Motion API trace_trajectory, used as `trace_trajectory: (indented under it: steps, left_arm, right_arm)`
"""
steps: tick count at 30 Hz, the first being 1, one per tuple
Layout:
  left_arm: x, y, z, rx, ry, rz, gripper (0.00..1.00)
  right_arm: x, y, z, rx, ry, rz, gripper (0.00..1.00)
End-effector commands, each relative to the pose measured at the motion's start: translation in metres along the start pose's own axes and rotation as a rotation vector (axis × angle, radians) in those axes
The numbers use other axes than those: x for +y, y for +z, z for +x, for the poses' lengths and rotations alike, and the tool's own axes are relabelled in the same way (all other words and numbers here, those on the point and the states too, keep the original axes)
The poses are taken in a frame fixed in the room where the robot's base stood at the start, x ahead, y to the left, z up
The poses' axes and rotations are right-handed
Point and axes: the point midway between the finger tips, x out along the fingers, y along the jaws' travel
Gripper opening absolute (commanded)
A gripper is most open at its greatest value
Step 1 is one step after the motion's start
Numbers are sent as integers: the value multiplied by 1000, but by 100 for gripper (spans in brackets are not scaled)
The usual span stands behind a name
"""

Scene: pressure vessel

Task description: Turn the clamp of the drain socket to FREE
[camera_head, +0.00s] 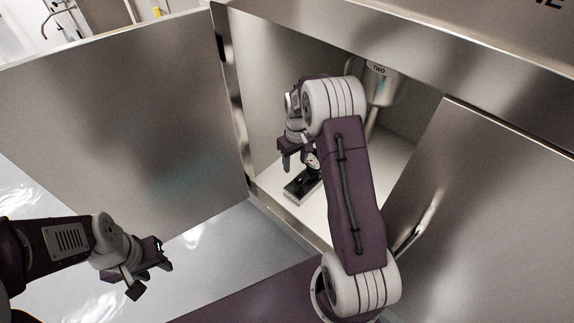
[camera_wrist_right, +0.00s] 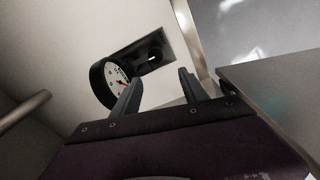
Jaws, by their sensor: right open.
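A dark plate with a metal edge (camera_head: 302,186) lies on the cabinet floor in the head view. In the right wrist view the dark plate (camera_wrist_right: 163,47) carries a round black fitting (camera_wrist_right: 153,57), and a white dial with a red pointer (camera_wrist_right: 115,77) stands beside it, partly behind a finger. I cannot read a FREE mark or make out the clamp's setting. My right gripper (camera_wrist_right: 159,80) is open and empty, inside the cabinet close to the dial; it also shows in the head view (camera_head: 298,160). My left gripper (camera_head: 150,277) is open and empty outside, below the left door.
The cabinet's left door (camera_head: 120,115) and right door (camera_head: 490,210) stand open on both sides of my right arm. A metal vessel marked TWO (camera_head: 382,85) with a pipe below hangs inside at the back right. The cabinet floor (camera_head: 385,165) is otherwise largely bare.

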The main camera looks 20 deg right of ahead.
Motion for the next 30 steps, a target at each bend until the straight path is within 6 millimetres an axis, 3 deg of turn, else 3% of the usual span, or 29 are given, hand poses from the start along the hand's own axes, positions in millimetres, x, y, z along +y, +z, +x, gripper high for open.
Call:
trace_trajectory:
  steps: [3,11,17,24,30]
  left_arm:
    - [0,-2,-15,0,0,0,40]
    - [0,-1,-13,0,0,0,40]
    - [0,1,7,0,0,0,40]
    - [-1,5,46,0,0,0,40]
    - [-1,5,52,0,0,0,40]
  right_arm:
    - [5,11,0,-33,-13,20,52]
    - [8,13,3,-36,-14,29,52]
    - [7,14,30,-36,-14,28,52]
    - [6,16,82,-36,-14,28,52]
    - [6,16,92,-35,-13,28,52]
